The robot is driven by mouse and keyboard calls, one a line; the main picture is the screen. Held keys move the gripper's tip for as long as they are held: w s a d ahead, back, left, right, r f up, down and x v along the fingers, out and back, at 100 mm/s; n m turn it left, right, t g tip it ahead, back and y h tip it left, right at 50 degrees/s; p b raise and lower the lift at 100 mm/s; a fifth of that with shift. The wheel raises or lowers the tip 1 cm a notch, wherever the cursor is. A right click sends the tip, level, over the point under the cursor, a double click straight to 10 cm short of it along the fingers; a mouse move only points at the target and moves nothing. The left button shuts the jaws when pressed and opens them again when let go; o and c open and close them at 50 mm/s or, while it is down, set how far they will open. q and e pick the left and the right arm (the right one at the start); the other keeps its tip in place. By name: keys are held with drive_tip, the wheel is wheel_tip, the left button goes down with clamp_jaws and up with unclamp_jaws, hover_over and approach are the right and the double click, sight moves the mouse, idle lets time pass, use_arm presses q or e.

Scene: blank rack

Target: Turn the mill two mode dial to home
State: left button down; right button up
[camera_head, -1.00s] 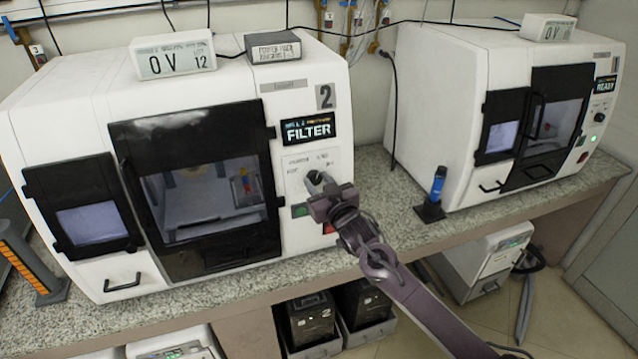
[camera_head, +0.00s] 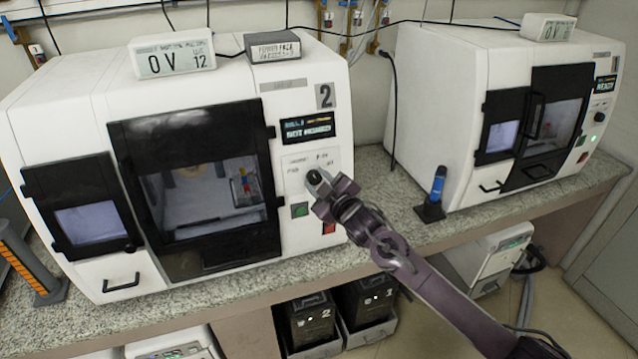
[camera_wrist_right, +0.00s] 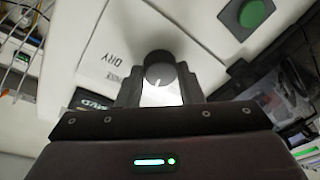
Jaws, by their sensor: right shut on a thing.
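Mill two (camera_head: 230,85) is the white machine on the left, marked with a 2. Its black mode dial (camera_head: 312,176) sits on the front panel below the display (camera_head: 308,128), whose small text seems to begin with "NOT". My right gripper (camera_head: 320,183) is at the dial, shut on it. My left gripper is not in view.
A green button (camera_head: 299,210) and a red button (camera_head: 329,227) lie just below the dial. A second white mill (camera_head: 460,110) stands at the right.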

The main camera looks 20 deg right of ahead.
drive_tip(key=n+b, duration=0.1)
drive_tip(key=n, duration=0.3)
drive_tip(key=shift+n+g, duration=0.3)
drive_tip(key=shift+g, duration=0.1)
drive_tip(key=shift+n+g+b, duration=0.4)
drive_tip(key=shift+n+b, duration=0.1)
drive_tip(key=shift+n, duration=1.5)
drive_tip(key=shift+a, duration=0.1)
drive_tip(key=o, duration=1)
drive_tip(key=shift+c, duration=0.2)
drive_tip(key=shift+r, duration=0.1)
